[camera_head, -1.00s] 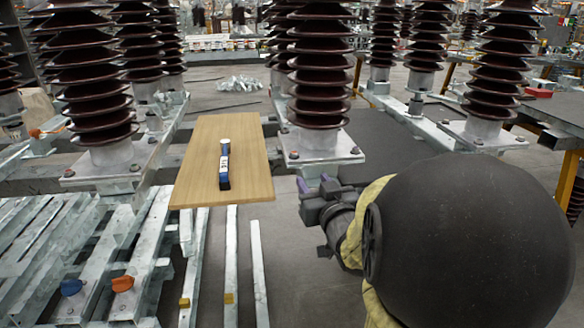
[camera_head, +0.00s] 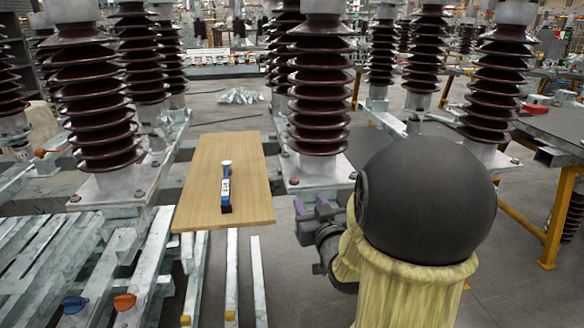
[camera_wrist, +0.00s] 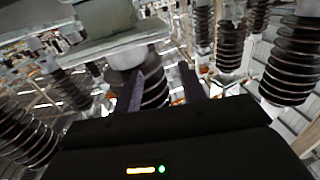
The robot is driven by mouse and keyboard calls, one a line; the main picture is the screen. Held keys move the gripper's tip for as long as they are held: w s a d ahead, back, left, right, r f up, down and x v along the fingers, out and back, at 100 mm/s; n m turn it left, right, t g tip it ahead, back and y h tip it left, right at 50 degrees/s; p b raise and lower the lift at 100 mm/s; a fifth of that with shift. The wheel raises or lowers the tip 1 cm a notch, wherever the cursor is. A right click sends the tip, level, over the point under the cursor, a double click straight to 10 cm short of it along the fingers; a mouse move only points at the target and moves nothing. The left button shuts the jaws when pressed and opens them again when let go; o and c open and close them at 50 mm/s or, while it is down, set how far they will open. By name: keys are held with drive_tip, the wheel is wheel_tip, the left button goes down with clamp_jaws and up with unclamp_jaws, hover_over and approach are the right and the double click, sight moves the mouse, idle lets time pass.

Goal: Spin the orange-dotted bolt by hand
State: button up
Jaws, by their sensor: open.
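My gripper (camera_head: 312,208) is open and empty in the head view, in front of and below the middle insulator's base plate (camera_head: 310,183). In the wrist view my gripper (camera_wrist: 161,72) shows two dark purple fingers spread apart, with nothing between them but distant background. Small brownish bolts sit at the base plate corners, such as one bolt (camera_head: 294,181) on the middle plate and one bolt (camera_head: 74,198) on the left plate. I cannot make out which bolt has an orange dot. My arm hides part of the area at right.
A wooden board (camera_head: 250,190) holds a blue-and-white tool (camera_head: 226,190). Ribbed brown insulators (camera_head: 318,95) stand on steel frames. Steel bars lie at lower left, with an orange knob (camera_head: 125,302) and a blue knob (camera_head: 74,305). Grey floor (camera_head: 285,270) is open below my gripper.

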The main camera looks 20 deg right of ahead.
sight(295, 181)
drive_tip(key=w+p, duration=0.1)
drive_tip(key=w, duration=0.4)
drive_tip(key=w+d+p, duration=0.1)
drive_tip(key=w, duration=0.3)
drive_tip(key=w+d+p, duration=0.1)
drive_tip(key=w, duration=0.4)
drive_tip(key=shift+w+d+p, duration=0.1)
drive_tip(key=shift+w+p, duration=0.25)
drive_tip(key=shift+p, duration=0.05)
clamp_jaws()
